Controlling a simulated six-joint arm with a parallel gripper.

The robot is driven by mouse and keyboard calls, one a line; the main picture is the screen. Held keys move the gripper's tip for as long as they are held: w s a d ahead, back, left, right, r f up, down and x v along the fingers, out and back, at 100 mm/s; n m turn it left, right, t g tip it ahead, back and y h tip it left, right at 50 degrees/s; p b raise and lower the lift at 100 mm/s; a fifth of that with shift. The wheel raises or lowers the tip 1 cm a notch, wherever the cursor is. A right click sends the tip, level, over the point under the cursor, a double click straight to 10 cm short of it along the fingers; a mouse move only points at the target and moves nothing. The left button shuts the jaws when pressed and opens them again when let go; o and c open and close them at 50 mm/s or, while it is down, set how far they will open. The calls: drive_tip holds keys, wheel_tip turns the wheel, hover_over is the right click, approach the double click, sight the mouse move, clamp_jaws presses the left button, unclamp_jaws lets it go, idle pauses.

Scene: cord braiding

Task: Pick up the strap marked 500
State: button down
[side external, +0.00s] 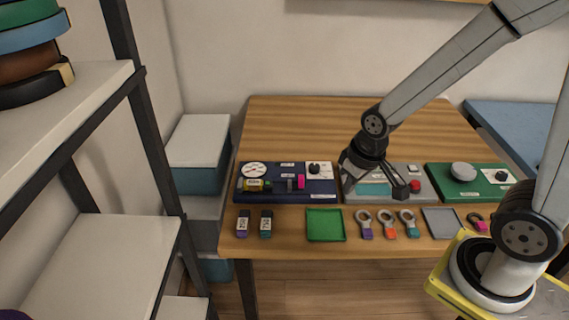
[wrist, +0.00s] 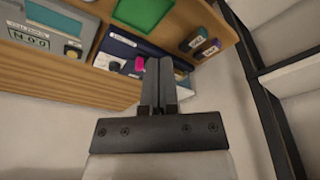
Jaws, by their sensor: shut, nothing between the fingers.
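Two small dark labelled pieces lie on the front left of the table, one with a purple end (side external: 243,222) and one with a teal end (side external: 265,224). Their labels are too small to read, so I cannot tell whether either says 500. Both also show at the upper right of the wrist view, the teal-ended one (wrist: 193,40) beside the purple-ended one (wrist: 209,48). My gripper (wrist: 160,62) is shut and empty. In the side view it hangs by the grey panel, well right of both pieces and apart from them.
Blue (side external: 320,190), grey (side external: 430,194) and green (side external: 440,186) panels carry knobs and buttons. A green tray (side external: 325,224), several grey rings with coloured tabs (side external: 387,220) and a grey tray (side external: 441,222) line the front. The back of the wooden table (side external: 300,125) is clear. Shelves stand left.

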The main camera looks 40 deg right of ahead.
drive_tip(key=shift+s+a+f, duration=0.1)
drive_tip(key=shift+s, duration=0.7)
